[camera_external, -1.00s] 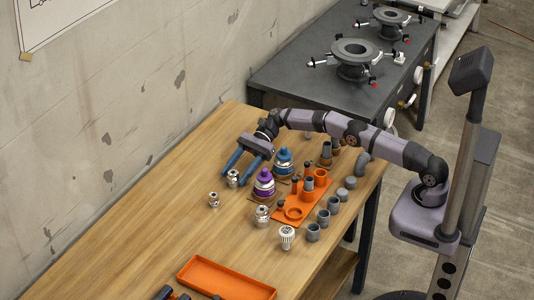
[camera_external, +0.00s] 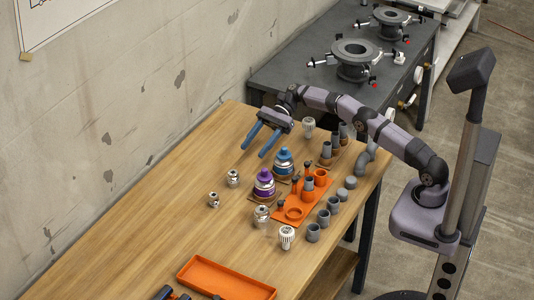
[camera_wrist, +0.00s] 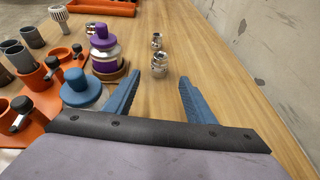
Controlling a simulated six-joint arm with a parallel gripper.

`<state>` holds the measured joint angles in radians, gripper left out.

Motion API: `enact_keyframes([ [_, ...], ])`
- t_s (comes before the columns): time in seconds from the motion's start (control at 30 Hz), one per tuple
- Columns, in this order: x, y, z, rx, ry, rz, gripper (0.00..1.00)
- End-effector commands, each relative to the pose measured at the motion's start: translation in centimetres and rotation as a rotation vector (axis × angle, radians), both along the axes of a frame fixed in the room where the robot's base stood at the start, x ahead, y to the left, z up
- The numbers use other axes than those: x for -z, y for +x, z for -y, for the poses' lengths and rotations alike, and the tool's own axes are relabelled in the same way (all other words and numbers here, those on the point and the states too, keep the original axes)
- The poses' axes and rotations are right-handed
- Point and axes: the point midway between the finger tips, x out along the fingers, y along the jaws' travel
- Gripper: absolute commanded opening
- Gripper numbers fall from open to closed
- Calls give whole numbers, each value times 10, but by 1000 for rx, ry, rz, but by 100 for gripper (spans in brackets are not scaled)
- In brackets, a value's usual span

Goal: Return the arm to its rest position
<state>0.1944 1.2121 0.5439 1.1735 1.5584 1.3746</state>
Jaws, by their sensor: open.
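My gripper (camera_external: 256,141) has two blue fingers held apart with nothing between them. It is raised above the far part of the wooden table, up and left of the blue-topped fitting (camera_external: 284,162). In the wrist view my gripper (camera_wrist: 158,92) is also empty. A small metal fitting (camera_wrist: 159,65) stands on the table beyond the fingertips, apart from them. It also shows in the external view (camera_external: 233,178).
A purple-topped fitting (camera_external: 264,184) and an orange holder (camera_external: 291,214) with grey pipe pieces stand on the table (camera_external: 130,233). An orange tray (camera_external: 226,280) lies near the front. A concrete wall (camera_external: 120,90) runs along the left. The table's left part is clear.

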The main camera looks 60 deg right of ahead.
Motion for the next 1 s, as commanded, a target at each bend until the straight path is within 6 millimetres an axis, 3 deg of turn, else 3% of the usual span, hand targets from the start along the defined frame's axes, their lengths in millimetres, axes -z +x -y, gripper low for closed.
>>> enact_keyframes([
  [0.57, -6, 1, 0, 7, -11, 13, 50],
  [0.77, -35, 10, -1, 52, -84, 102, 50],
  [1.0, -82, 9, 5, 116, -290, 304, 50],
])
